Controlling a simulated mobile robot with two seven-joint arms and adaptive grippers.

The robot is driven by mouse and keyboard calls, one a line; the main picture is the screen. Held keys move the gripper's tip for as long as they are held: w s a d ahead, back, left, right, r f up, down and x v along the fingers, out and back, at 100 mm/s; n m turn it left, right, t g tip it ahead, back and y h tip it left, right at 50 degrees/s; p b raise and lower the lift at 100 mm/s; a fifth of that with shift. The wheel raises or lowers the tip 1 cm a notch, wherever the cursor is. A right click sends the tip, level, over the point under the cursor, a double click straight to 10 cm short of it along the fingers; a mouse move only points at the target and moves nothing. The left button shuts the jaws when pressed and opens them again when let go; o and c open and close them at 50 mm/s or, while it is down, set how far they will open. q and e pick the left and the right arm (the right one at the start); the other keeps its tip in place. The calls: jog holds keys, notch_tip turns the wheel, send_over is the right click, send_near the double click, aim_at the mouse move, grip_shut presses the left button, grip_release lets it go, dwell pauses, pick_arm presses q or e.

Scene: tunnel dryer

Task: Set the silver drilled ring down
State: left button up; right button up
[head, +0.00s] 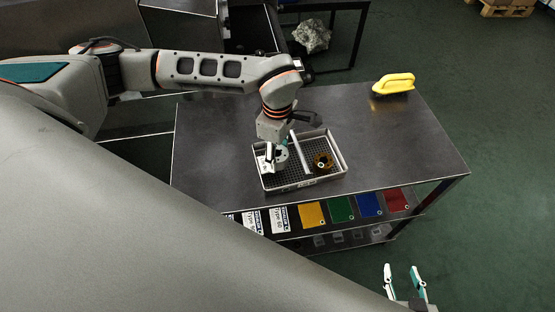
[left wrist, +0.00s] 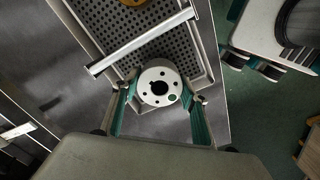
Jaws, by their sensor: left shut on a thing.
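The silver drilled ring (head: 281,154) is a pale disc with a central hole and several small holes. It shows face-on in the left wrist view (left wrist: 149,77). My left gripper (head: 275,157) is shut on it, with a green-padded finger on each side. The ring is over the left compartment of a light-rimmed tray (head: 318,180) with a dark perforated floor. I cannot tell whether the ring touches that floor. My right gripper (head: 403,278) is open and empty at the lower right, off the table.
A divider bar (head: 300,153) crosses the tray. A brown-gold ring (head: 323,167) lies in the right compartment. Coloured panels (head: 341,208) are on the shelf below.

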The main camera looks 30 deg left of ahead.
aim_at(278, 161)
pick_arm(q)
jog(key=shift+f, duration=1.65)
jog(key=shift+f, duration=0.1)
jog(key=o, duration=1.3)
jog(key=shift+o, duration=0.2)
jog(key=shift+r, duration=0.4)
notch_tip(278, 161, up, 12)
jog(key=shift+f+b, duration=0.25)
jog(key=shift+b, duration=0.1)
